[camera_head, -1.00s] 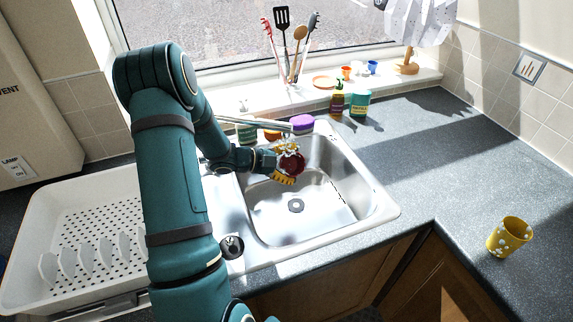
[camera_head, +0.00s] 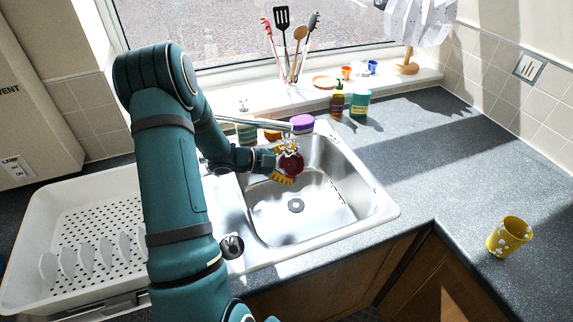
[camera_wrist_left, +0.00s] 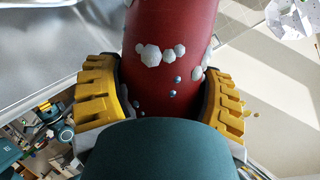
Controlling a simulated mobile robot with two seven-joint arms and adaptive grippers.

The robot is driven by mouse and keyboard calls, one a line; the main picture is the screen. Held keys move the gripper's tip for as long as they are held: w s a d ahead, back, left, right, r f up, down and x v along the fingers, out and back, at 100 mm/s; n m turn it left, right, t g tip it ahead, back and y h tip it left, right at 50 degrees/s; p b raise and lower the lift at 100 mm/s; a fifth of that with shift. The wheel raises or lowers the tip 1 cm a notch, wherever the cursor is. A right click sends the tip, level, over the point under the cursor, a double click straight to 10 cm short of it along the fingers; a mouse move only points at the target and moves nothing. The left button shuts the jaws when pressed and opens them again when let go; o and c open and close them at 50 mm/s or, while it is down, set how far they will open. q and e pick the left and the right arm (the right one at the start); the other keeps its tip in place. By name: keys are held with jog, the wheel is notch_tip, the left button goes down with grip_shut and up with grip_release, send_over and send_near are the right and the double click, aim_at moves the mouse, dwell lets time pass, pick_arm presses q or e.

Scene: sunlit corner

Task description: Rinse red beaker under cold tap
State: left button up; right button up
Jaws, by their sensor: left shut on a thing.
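The red beaker (camera_head: 291,165) is held over the left part of the sink (camera_head: 262,215), below the tap's long spout (camera_head: 262,127). My left gripper (camera_head: 284,166) is shut on it. In the left wrist view the red beaker (camera_wrist_left: 172,60) carries white flower-like shapes and several small grey-blue drops or dots. The yellow finger pads of my left gripper (camera_wrist_left: 160,98) lie on both sides of it. Whether water is running is hard to tell in the head view. My right gripper is not in view.
A white dish rack (camera_head: 60,200) stands left of the sink. A yellow flowered cup (camera_head: 510,236) stands on the right counter. Bottles (camera_head: 337,103), a purple sponge-like item (camera_head: 302,123) and a utensil holder (camera_head: 290,80) are behind the sink. The counter right of the sink is mostly clear.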

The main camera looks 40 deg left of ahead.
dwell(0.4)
pick_arm(q)
jog(key=shift+s+a, duration=0.3)
jog(key=shift+w+d, duration=0.15)
jog(key=shift+w+d, duration=0.2)
jog(key=shift+w, duration=0.05)
jog(key=shift+s+a, duration=0.1)
jog(key=shift+s, duration=0.05)
dwell(0.4)
jog(key=shift+s+a, duration=0.25)
jog(key=shift+w+d, duration=0.2)
jog(key=shift+w+d, duration=0.15)
jog(key=shift+w, duration=0.05)
jog(key=shift+s, duration=0.15)
dwell(0.5)
